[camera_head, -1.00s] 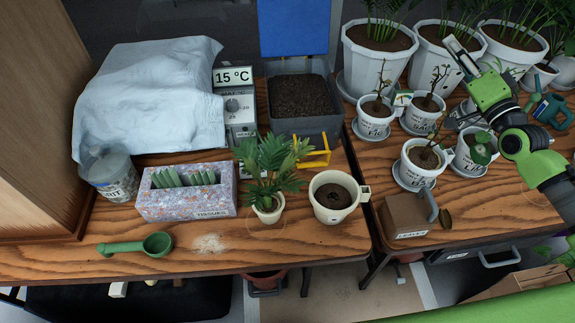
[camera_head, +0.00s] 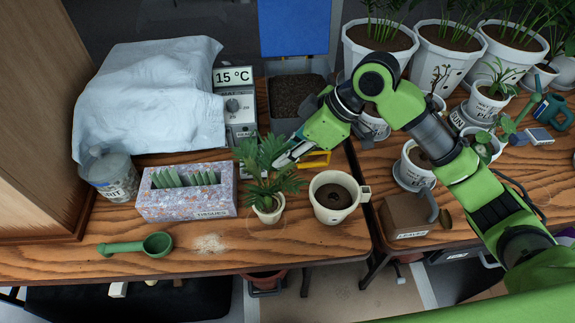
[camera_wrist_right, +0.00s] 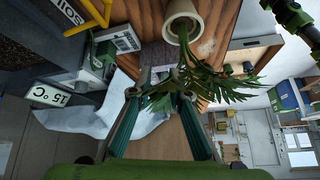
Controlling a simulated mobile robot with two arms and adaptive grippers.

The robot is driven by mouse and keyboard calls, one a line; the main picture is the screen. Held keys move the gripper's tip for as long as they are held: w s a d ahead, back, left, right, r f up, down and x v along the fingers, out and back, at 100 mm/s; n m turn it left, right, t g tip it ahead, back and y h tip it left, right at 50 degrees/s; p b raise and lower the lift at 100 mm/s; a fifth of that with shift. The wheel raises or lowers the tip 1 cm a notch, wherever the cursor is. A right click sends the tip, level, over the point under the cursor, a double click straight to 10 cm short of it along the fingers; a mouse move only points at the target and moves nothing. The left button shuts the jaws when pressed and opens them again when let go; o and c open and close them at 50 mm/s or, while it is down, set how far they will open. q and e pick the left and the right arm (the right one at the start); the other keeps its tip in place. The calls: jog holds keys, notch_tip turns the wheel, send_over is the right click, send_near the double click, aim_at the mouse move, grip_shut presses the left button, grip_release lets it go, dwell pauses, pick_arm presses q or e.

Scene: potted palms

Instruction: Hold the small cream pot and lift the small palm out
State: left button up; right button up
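The small palm (camera_head: 262,172) stands in the small cream pot (camera_head: 268,215) near the front of the left table. In the right wrist view the palm (camera_wrist_right: 195,82) leans its fronds out of the pot (camera_wrist_right: 182,25). My right gripper (camera_head: 281,163) is at the palm's right side, above the pot rim. In the right wrist view its fingers (camera_wrist_right: 159,95) are apart, with stems and fronds between or just beyond the tips. Whether they touch the palm I cannot tell. My left gripper does not show.
A larger cream pot with a handle (camera_head: 332,197) and a soil hole stands right of the palm. A speckled tissue box (camera_head: 188,203) and green scoop (camera_head: 130,247) lie left. Behind are a yellow handle (camera_head: 315,161) and soil bin (camera_head: 296,96). White pots crowd the right table.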

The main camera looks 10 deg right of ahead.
aim_at(270, 195)
jog(key=s+a+f+n, duration=0.1)
jog(key=f, duration=0.2)
jog(key=s+a+f+n+g+h, duration=0.1)
jog(key=a+f, duration=0.1)
jog(key=f, duration=0.2)
jog(key=s+a+f+n+h, duration=0.1)
jog(key=f, duration=0.3)
jog(key=shift+s+a, duration=0.2)
jog(key=shift+a, duration=0.1)
grip_shut()
